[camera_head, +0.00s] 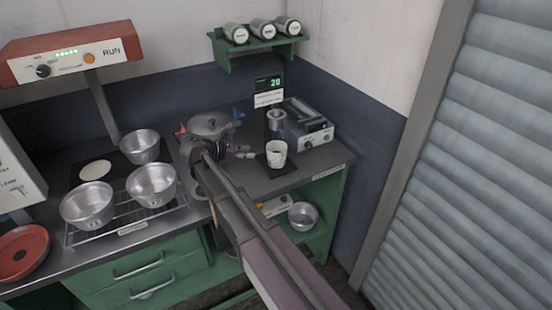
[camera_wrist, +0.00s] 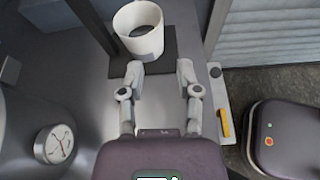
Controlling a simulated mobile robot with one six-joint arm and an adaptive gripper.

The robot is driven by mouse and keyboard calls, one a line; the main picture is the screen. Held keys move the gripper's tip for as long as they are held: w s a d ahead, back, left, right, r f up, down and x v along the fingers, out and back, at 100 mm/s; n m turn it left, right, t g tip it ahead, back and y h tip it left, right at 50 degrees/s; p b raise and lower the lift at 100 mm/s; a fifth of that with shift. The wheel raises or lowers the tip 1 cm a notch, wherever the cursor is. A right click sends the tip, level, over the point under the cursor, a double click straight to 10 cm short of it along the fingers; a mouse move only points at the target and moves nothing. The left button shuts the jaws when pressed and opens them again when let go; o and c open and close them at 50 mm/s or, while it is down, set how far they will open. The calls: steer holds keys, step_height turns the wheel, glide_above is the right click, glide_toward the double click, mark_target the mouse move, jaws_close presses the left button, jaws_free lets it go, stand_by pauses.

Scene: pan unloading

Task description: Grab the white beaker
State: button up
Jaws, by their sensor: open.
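The white beaker (camera_head: 276,154) stands upright on a dark square pad (camera_head: 264,161) near the right end of the bench in the head view. It looks like an open-topped white cup with a dark patch on its side. In the wrist view the beaker (camera_wrist: 140,30) is at the top, ahead and a little left of my fingers. My gripper (camera_wrist: 162,70) is open and empty, with its fingertips just short of the beaker. In the head view my gripper (camera_head: 245,153) is left of the beaker, partly hidden by my arm.
A lidded pot (camera_head: 209,124) stands left of the beaker. A metal cup (camera_head: 277,118) and a grey device (camera_head: 308,125) stand behind it. Several metal pans, including one on a wire rack (camera_head: 152,185), are at left.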

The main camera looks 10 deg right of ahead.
mark_target(277, 155)
steer(key=b+x, duration=0.3)
steer(key=x, duration=0.5)
steer(key=shift+d+f, duration=0.15)
stand_by(0.4)
steer(key=shift+b+x, duration=1.15)
steer(key=shift+x, duration=1.6)
jaws_close()
